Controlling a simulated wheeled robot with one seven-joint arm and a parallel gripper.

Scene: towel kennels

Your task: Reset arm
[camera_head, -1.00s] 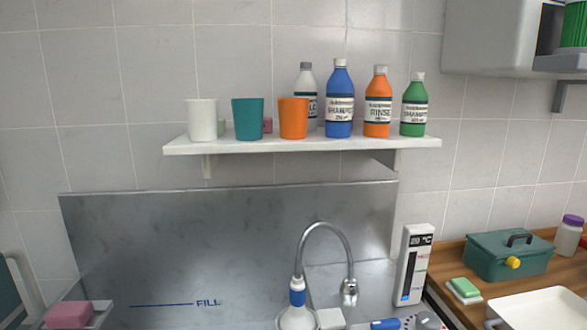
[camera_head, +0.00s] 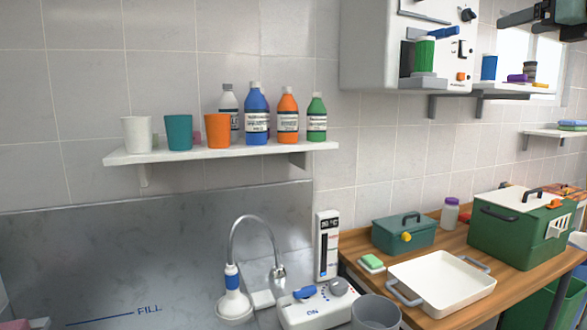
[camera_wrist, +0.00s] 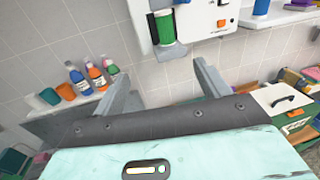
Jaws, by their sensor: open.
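My gripper (camera_wrist: 165,88) shows in the wrist view with its two grey fingers spread apart and nothing between them. It is open and empty. Beyond the fingers is the tiled wall, with a white wall dispenser (camera_wrist: 205,30) holding a green cup (camera_wrist: 164,27) above. My gripper is not clearly visible in the head view; a dark piece at its top right corner may be part of my arm, but I cannot tell.
A white shelf (camera_head: 225,150) holds cups and bottles above a metal basin with a tap (camera_head: 255,225). To the right, a wooden counter (camera_head: 350,243) bears a white tray (camera_head: 443,283), a teal box (camera_head: 403,233) and a green case (camera_head: 515,232).

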